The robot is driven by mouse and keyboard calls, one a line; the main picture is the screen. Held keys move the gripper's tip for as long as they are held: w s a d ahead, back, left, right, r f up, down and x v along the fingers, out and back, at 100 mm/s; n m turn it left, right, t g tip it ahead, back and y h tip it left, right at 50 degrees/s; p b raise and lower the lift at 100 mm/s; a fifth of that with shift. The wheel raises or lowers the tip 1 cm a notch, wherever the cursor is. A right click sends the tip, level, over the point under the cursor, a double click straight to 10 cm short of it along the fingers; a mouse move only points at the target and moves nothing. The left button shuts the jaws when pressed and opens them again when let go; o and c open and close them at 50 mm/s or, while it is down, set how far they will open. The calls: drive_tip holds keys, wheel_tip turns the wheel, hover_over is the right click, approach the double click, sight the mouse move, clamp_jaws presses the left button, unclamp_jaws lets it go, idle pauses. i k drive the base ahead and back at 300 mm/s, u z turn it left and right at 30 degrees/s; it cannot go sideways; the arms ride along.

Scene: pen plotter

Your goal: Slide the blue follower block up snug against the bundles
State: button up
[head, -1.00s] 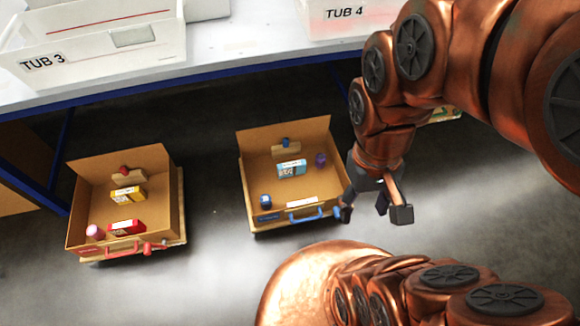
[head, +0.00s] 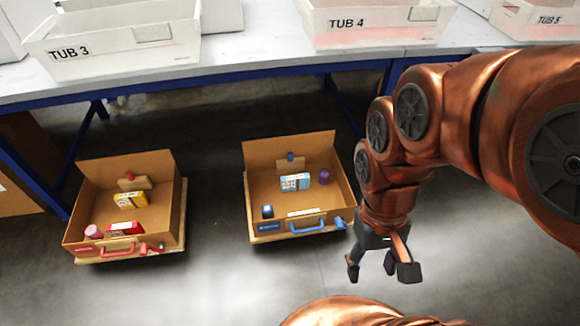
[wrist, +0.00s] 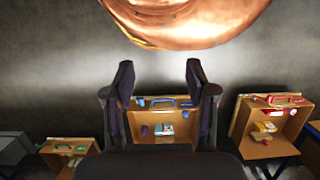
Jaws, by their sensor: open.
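The box with the blue handle (head: 250,190) is an open cardboard box on the floor, in the middle of the head view. A tan follower block with a blue knob (head: 290,166) stands near its back wall. In front of the block are a light-blue and white packet (head: 295,182), a purple item (head: 324,176) and a dark-blue item (head: 267,211). My gripper (head: 381,265) is open and empty, to the right of the box and apart from it. In the wrist view, the box (wrist: 185,130) appears between the fingers (wrist: 158,75), its contents small.
A similar box with a red handle (head: 165,200) sits on the floor at left. A blue-edged table (head: 260,57) with white tubs (head: 375,30) stands behind. Another box with a green handle (wrist: 65,150) shows in the wrist view. Grey floor between the boxes is clear.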

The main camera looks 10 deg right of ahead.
sight(291, 164)
drive_tip(key=k, duration=0.65)
drive_tip(key=z, duration=0.1)
drive_tip(key=i, duration=1.1)
drive_tip(key=u, duration=0.9)
